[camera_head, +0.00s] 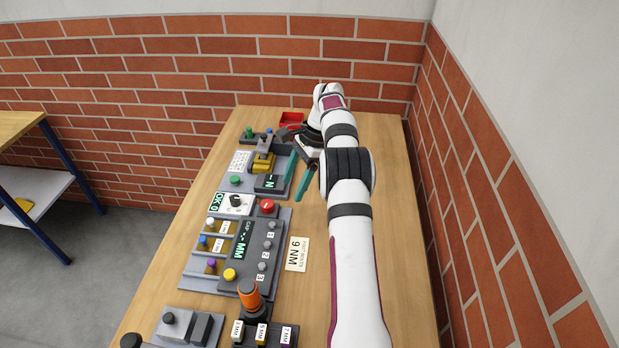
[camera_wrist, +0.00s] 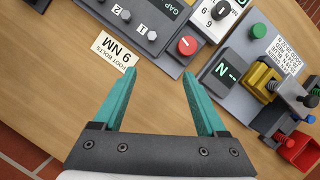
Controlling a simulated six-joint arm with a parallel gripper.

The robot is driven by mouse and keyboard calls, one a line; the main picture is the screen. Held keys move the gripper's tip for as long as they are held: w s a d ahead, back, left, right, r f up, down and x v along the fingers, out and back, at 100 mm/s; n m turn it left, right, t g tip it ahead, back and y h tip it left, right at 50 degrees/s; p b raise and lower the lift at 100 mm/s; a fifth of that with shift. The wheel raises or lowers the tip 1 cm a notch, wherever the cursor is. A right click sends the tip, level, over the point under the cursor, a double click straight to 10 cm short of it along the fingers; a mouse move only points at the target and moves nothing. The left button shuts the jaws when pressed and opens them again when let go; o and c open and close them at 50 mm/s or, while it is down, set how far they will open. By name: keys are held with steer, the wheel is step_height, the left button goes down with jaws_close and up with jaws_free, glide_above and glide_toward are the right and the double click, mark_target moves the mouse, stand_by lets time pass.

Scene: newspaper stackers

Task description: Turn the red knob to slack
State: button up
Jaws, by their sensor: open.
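The red knob (camera_head: 267,206) is a round red cap with a small white mark. It sits at the upper right corner of the grey gap panel, beside a white dial. In the wrist view the red knob (camera_wrist: 187,47) lies just beyond the fingertips, nearer the right finger. My gripper (camera_head: 294,190) has two teal fingers. In the wrist view my gripper (camera_wrist: 159,73) is open, with nothing between the fingers, and apart from the knob. I cannot read a slack marking in either view.
The gap panel (camera_wrist: 168,22) carries several small grey knobs. A white dial (camera_head: 236,203) is beside the red knob. A panel with a green N display (camera_wrist: 228,72) and yellow block (camera_wrist: 262,77) stands close by. A "9 NM" card (camera_head: 297,254) lies on the bare wooden table (camera_head: 312,290).

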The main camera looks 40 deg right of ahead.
steer(key=s+d+r, duration=0.3)
steer(key=n+t+h, duration=0.3)
steer(key=n+h, duration=0.2)
steer(key=n, duration=1.3)
glide_toward(267, 204)
steer(key=x, duration=0.8)
steer(key=shift+w+f, duration=0.15)
steer(key=shift+f, duration=0.2)
steer(key=shift+d, duration=0.1)
jaws_close()
